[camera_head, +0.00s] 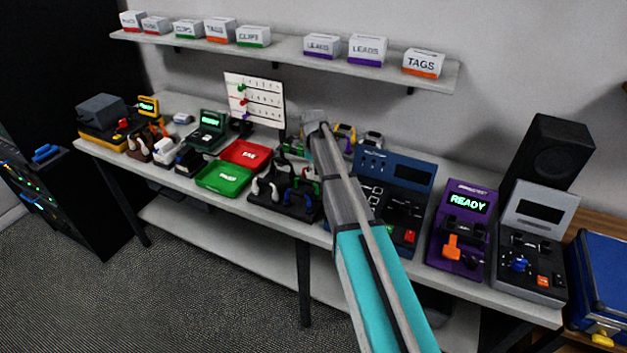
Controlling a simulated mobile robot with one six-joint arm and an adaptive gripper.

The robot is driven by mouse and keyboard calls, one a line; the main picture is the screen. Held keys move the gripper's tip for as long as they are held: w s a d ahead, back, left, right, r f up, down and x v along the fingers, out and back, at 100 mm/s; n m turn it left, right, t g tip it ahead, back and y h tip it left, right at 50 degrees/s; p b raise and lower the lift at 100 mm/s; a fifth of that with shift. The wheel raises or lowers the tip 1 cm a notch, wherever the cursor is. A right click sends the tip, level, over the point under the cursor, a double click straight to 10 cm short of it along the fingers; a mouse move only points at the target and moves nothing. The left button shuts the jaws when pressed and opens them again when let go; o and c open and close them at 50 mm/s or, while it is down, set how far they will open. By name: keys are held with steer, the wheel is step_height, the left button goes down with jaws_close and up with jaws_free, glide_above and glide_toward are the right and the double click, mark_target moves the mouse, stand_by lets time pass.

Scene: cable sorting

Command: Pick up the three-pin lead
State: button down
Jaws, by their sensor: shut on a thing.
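My arm reaches from the bottom right up over the bench, and its wrist covers much of the view behind it. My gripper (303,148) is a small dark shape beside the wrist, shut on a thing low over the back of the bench. The held thing is mostly hidden and too small to make out, so I cannot tell by sight that it is the three-pin lead. A black rack (285,207) in front of it holds leads with pale, red and green plugs. I cannot pick out a three-pin plug among them.
A red tray (246,154) and a green tray (224,177) lie left of the arm. A purple tester (458,230) reading READY, a grey tester (533,245) and a black speaker (545,160) stand right. A shelf (290,47) with labelled boxes hangs above.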

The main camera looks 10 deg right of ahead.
steer(key=shift+r, duration=0.1)
stand_by(0.3)
step_height(320, 180, up, 10)
steer(key=p, duration=1)
stand_by(0.7)
steer(key=shift+r+p, duration=1.45)
steer(key=shift+p, duration=0.05)
steer(key=shift+a, duration=0.15)
